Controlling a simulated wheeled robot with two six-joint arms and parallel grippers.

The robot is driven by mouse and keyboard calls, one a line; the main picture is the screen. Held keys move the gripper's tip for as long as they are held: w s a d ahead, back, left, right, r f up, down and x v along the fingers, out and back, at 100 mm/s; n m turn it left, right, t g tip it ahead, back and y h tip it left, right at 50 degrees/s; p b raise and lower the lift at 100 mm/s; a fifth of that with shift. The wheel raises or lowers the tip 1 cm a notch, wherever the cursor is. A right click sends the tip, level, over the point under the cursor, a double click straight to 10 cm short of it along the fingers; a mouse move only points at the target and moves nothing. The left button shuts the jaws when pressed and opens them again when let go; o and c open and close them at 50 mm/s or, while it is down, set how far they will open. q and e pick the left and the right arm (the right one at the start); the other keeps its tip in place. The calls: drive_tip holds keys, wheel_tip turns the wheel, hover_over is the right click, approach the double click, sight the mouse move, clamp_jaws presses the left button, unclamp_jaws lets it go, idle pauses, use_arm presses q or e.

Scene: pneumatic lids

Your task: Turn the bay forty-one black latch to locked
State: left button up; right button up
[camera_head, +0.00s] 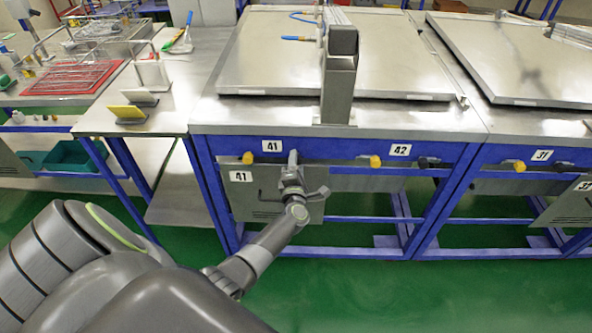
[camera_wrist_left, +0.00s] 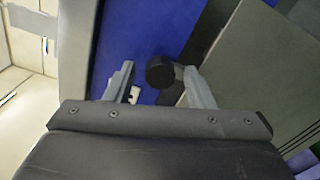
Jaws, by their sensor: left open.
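The bay forty-one black latch (camera_wrist_left: 160,71) shows in the left wrist view as a dark round knob in front of the blue rail. It lies between the fingertips of my open left gripper (camera_wrist_left: 161,80), closer to the right finger. I cannot tell whether they touch. In the head view my left gripper (camera_head: 291,168) is at the blue rail, just right of the upper 41 label (camera_head: 271,146), and hides the black latch. The bay forty-one yellow knob (camera_head: 248,158) sits on the rail to its left. My right gripper is not in view.
Bay 42 has a yellow knob (camera_head: 375,162) and a black latch (camera_head: 423,163) farther right. A grey panel (camera_head: 245,198) labelled 41 hangs below the rail. A steel post (camera_head: 339,85) stands above on the worktop. Green floor (camera_head: 400,290) in front is clear.

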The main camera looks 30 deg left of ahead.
use_arm(q)
drive_tip(key=b+v, duration=0.1)
drive_tip(key=v, duration=1.6)
drive_tip(key=shift+s+b, duration=0.2)
drive_tip(key=shift+b, duration=0.15)
drive_tip(key=s+d+f+m+g+h, duration=0.1)
drive_tip(key=s+f+m+g+h, duration=0.2)
drive_tip(key=f+m, duration=0.45)
drive_tip(key=s+d+f+m+h, duration=0.1)
drive_tip(key=s+f+m+h, duration=0.3)
drive_tip(key=f, duration=0.6)
drive_tip(key=s+d+f+m+g+h, duration=0.1)
drive_tip(key=s+d+f+m+g, duration=0.1)
drive_tip(key=s+f+m, duration=0.55)
drive_tip(key=s+a+f+m+g, duration=0.2)
drive_tip(key=s+f, duration=0.3)
drive_tip(key=s, duration=0.3)
drive_tip(key=s+a+f+m+g, duration=0.1)
drive_tip(key=s+f+m+g, duration=0.2)
drive_tip(key=s, duration=0.5)
drive_tip(key=s+a+f+m+g, duration=0.2)
drive_tip(key=s+f+m+g, duration=0.1)
drive_tip(key=s+f, duration=0.4)
drive_tip(key=shift+s+a+g+h, duration=0.3)
drive_tip(key=shift+s+a+g, duration=0.05)
drive_tip(key=shift+s+g, duration=0.2)
